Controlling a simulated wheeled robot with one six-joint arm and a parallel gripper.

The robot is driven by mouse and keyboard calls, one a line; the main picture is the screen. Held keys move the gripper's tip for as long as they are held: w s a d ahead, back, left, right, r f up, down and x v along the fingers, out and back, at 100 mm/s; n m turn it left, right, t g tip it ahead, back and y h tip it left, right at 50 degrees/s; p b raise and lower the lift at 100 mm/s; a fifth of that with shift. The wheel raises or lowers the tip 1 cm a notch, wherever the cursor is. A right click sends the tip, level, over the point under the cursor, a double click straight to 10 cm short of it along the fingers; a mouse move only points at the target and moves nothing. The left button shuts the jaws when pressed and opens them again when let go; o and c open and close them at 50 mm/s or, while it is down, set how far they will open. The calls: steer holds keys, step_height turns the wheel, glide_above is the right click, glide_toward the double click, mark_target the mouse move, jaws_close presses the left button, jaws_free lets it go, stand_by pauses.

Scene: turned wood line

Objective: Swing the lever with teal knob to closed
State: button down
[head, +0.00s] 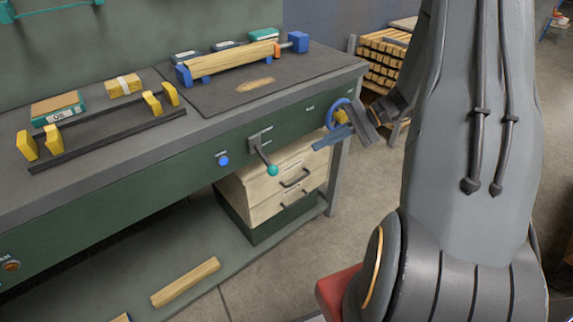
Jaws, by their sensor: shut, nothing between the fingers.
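The lever (262,153) is a grey rod on a small plate on the green front of the workbench, in the middle of the head view. It slants downward and slightly right, ending in a round teal knob (272,170). Marks beside its plate are too small to read. My gripper (322,143) is to the right of the lever, near the right end of the bench front. Its blue-grey fingers are shut, empty and point left toward the lever. They are clearly apart from the knob.
A blue knob (223,160) sits left of the lever. Wooden drawers (290,181) with dark handles are below. A clamped wood piece (232,60) lies on the bench top. Open floor lies in front.

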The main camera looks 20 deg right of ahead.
mark_target(267, 161)
steer(key=a+f+p, duration=0.2)
steer(key=a+f, duration=0.1)
steer(key=a, duration=0.8)
steer(key=shift+s+a, duration=0.15)
steer(key=shift+s, duration=0.25)
steer(key=shift+f, duration=0.1)
